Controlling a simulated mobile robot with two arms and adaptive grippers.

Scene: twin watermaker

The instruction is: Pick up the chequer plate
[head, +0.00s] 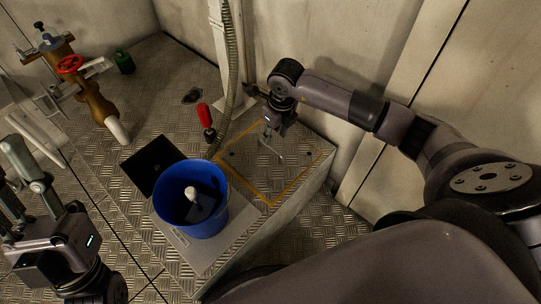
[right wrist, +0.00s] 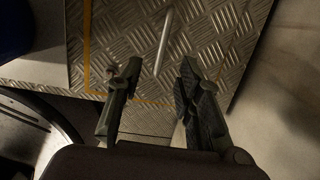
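The chequer plate (head: 262,181) is a grey, raised-pattern metal panel inside a yellow outline on the raised step. It lies flat, and its patterned surface also shows in the right wrist view (right wrist: 205,40). A thin pale metal rod or handle (right wrist: 163,45) stands out over it. My right gripper (head: 268,125) is above the far part of the plate. In the right wrist view its two fingers are spread, with nothing between the tips; the rod shows beyond them. My left gripper (head: 22,185) is at the left edge, away from the plate, its fingers apart and empty.
A blue bucket (head: 171,212) with a white-topped item inside stands left of the plate. Behind it are a dark square (head: 153,165) and a red-handled tool (head: 204,115). A hose (head: 232,70) hangs by the wall. Valve piping (head: 90,92) stands far left.

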